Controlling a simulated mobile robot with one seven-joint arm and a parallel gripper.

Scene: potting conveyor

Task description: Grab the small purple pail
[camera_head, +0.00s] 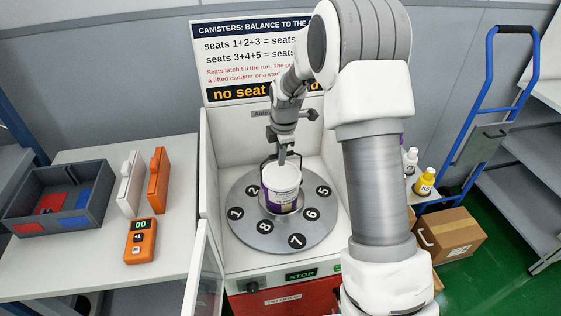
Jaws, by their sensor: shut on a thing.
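A small white pail with a purple label band (282,190) is over the middle of the round grey plate (262,240), inside the white open-topped machine. It looks upright. My gripper (282,160) comes down from above and is shut on the pail at its far rim side. The pail and the wrist partly hide the fingers. I cannot tell whether the pail's base rests on the plate or hangs just above it.
The plate has numbered black seats around it, walled in by the machine housing (212,170). An open door (204,275) is at its front left. A grey bin (88,205) and orange devices (141,241) lie on the left table. A yellow bottle (425,182), carton (452,236) and blue hand truck (487,80) stand right.

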